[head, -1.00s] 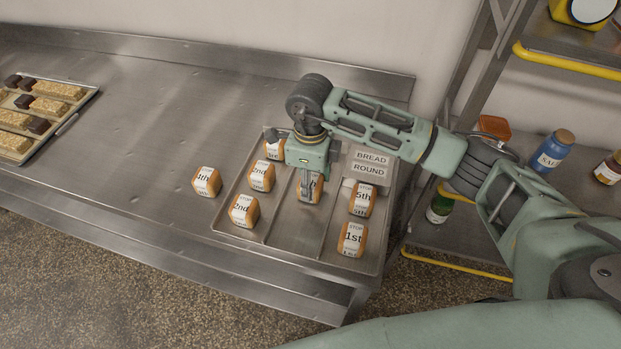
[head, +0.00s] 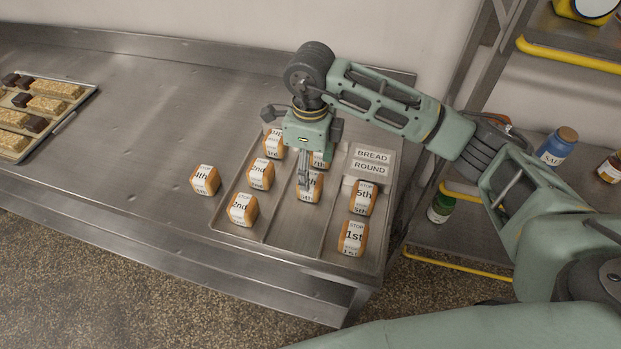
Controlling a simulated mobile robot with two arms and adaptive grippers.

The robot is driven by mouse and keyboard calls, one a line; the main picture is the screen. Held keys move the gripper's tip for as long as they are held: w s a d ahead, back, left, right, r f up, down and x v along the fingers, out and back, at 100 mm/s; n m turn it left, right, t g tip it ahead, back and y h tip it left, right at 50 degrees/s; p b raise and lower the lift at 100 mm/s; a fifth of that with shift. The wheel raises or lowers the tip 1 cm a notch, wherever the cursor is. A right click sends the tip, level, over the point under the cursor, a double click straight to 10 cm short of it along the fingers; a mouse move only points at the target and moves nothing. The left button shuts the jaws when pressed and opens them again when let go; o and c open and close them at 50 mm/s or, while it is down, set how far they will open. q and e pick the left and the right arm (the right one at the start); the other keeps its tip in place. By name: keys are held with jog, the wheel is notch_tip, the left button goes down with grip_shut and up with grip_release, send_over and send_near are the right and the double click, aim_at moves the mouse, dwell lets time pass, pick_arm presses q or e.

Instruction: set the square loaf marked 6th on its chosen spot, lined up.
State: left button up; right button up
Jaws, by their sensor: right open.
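The tray (head: 283,232) on the steel counter holds several square loaves with paper bands, in lanes. A loaf (head: 312,192) stands upright in the middle lane; its band is partly covered by my finger, and I cannot fully read whether it says 6th. My right gripper (head: 304,182) is open, fingers pointing down, just above and in front of this loaf. Another loaf (head: 320,160) stands behind it, partly hidden by the gripper. My left gripper is out of view.
The 4th loaf (head: 205,180) stands on the counter outside the tray. A BREAD ROUND sign (head: 370,163) is at the back right. The counter's middle is clear.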

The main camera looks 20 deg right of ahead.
notch_tip(320, 180, up, 7)
jog(key=b, duration=0.1)
jog(key=shift+r+b, duration=0.15)
jog(key=shift+b, duration=0.15)
